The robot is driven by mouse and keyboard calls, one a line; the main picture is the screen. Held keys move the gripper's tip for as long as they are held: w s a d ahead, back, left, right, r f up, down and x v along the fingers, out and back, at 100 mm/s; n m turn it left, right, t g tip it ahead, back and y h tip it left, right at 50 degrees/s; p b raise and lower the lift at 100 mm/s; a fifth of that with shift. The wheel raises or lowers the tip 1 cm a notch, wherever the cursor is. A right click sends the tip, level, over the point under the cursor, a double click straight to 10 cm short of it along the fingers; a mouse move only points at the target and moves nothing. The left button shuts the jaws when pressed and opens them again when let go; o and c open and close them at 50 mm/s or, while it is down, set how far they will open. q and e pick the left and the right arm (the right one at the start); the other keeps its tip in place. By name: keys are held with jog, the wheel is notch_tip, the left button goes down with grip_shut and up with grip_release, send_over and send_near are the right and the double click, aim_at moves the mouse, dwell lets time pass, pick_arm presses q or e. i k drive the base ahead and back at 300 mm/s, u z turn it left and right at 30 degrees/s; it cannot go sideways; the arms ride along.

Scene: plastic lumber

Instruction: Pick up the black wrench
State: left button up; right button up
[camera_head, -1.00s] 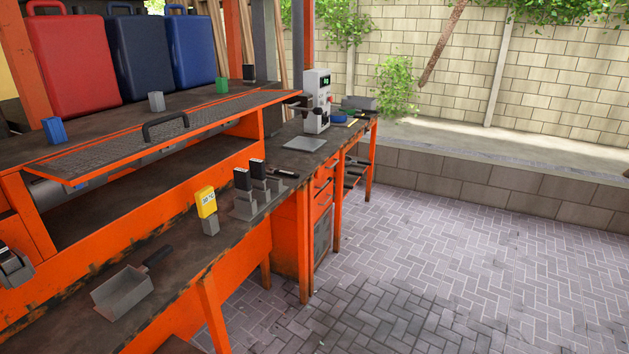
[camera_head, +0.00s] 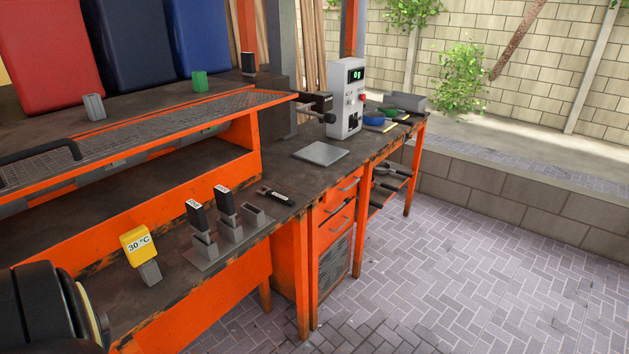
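A small dark tool with a black handle (camera_head: 276,197) lies flat on the workbench, to the right of the grey holder block. It looks like the black wrench, though it is small in the view. Its lighter end points to the back left and its handle end is near the bench's front edge. Nothing covers it. A dark rounded part at the lower left appears to be my own left arm. Neither gripper is in view.
Left of the tool stands a grey holder (camera_head: 229,233) with black-topped pieces. A yellow 30 °C display (camera_head: 138,244) stands nearer me. A grey plate (camera_head: 320,153) and a white machine (camera_head: 346,98) are farther back. An orange mesh shelf (camera_head: 200,117) overhangs the left. Paved floor is clear at right.

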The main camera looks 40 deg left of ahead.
aim_at(269, 191)
jog(key=u, duration=0.6)
jog(key=i, duration=1.25)
jog(key=u, duration=1.15)
